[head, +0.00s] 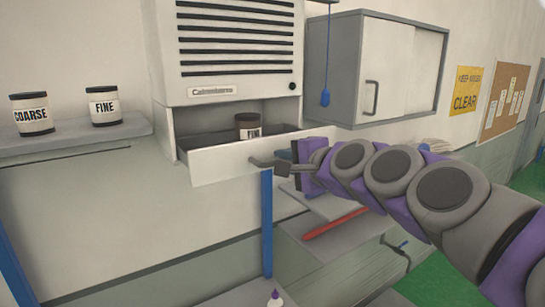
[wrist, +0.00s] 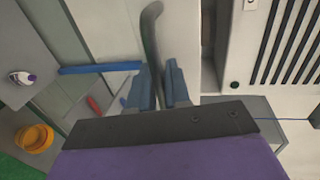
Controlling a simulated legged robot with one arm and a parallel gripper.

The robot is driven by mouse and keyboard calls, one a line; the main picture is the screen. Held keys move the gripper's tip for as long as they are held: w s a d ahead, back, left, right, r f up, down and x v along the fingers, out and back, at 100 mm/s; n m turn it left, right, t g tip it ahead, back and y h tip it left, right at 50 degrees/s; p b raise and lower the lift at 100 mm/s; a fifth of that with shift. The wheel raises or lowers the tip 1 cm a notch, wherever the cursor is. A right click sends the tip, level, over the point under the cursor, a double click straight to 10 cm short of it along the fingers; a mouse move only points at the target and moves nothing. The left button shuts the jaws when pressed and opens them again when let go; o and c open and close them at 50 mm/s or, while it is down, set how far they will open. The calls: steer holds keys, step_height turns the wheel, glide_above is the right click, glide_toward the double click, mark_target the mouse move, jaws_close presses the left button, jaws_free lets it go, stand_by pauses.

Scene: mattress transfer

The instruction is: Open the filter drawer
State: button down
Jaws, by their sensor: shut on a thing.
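The filter drawer (head: 225,160) at the bottom of the white vented unit is pulled out, its inside showing. A dark-lidded can (head: 248,127) with a partly hidden label stands in it. The drawer's grey bar handle (head: 262,162) sticks out from its front; the curved handle also shows in the wrist view (wrist: 152,32). My gripper (head: 284,161) is at the handle, reaching in from the right. In the wrist view its blue fingers (wrist: 160,88) are on both sides of the handle, shut on it.
Cans marked COARSE (head: 32,114) and FINE (head: 104,106) stand on a left shelf (head: 75,140). A grey wall cabinet (head: 385,70) hangs right of the unit. A lower shelf (head: 300,242) holds a red item (head: 335,222).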

steer(key=shift+s+d+f, duration=0.1)
steer(key=shift+s+d, duration=0.25)
steer(key=shift+s, duration=0.25)
steer(key=shift+s+d+f, duration=0.1)
steer(key=shift+s+d, duration=0.25)
steer(key=shift+s, duration=0.2)
steer(key=c, duration=1.4)
jaws_free()
steer(key=shift+o, duration=0.4)
steer(key=shift+w, duration=0.2)
steer(key=shift+s+r, duration=0.1)
steer(key=b+v, duration=0.2)
steer(key=v, duration=1.5)
steer(key=shift+b, duration=0.4)
steer(key=shift+d, duration=0.1)
